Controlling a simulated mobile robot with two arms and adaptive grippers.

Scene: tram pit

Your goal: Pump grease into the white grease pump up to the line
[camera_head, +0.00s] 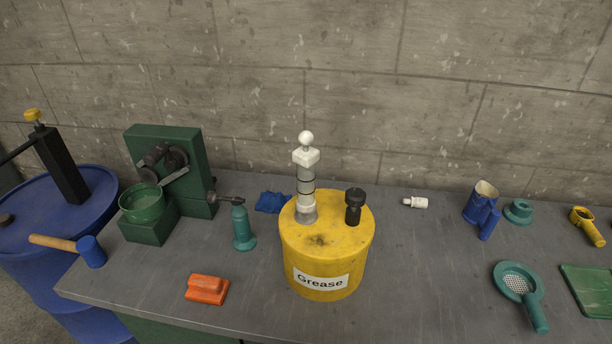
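The white grease pump (306,180) stands upright on top of the yellow grease drum (325,262), left of the lid's middle. It has a white ball knob, a white block below it, and a clear grey cylinder with dark rings around it. I cannot tell how full the cylinder is. A black knobbed fitting (355,206) stands on the lid to the right of the pump. The drum carries a white label reading "Grease" and has a dark smear on its lid. Neither of my grippers is in view.
A green machine (165,170), teal bottle-shaped object (242,228), blue cloth (272,202) and orange block (207,289) lie left of the drum. A white cap-like piece (415,203), blue mug (482,202) and teal strainer (515,282) are right. The bench (420,270) between is clear.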

